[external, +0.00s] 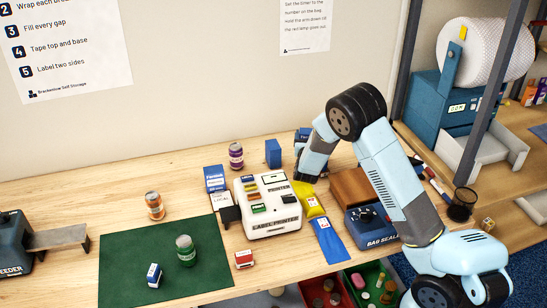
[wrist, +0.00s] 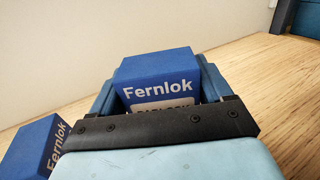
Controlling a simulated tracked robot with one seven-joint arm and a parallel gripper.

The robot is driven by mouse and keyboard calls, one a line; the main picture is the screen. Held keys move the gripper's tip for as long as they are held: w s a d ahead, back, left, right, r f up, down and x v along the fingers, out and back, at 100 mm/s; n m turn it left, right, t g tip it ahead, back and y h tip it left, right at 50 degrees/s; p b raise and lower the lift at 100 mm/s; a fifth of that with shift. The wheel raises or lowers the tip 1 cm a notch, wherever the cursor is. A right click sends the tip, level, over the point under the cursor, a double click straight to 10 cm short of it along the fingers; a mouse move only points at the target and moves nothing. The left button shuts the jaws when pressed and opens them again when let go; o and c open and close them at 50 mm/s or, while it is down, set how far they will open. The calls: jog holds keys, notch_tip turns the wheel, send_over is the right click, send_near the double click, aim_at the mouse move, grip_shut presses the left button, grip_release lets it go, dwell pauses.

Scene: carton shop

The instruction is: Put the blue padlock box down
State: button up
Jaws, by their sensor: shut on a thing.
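A blue padlock box with white "Fernlok" lettering (wrist: 155,70) is between the two fingers of my gripper (wrist: 158,82) in the wrist view. My gripper is shut on it. The lower part of its label is hidden behind the dark gripper bar. In the external view, a little of the held blue box (external: 303,133) shows beyond my wrist, near the back of the bench. My arm hides most of it and my fingers, so I cannot tell whether its base touches the bench.
A second blue Fernlok box (wrist: 36,148) stands left of my gripper; it also shows in the external view (external: 273,153). A purple-labelled can (external: 236,156), the label printer (external: 267,205), a yellow packet (external: 309,199) and a brown block (external: 351,187) are nearby. Bare wood lies right of the held box.

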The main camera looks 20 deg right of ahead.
jog(key=shift+f, duration=1.6)
jog(key=o, duration=0.9)
jog(key=v, duration=0.4)
jog(key=shift+s+a, duration=0.2)
jog(key=shift+s, duration=0.1)
jog(key=shift+s+r, duration=0.1)
jog(key=shift+r, duration=3.45)
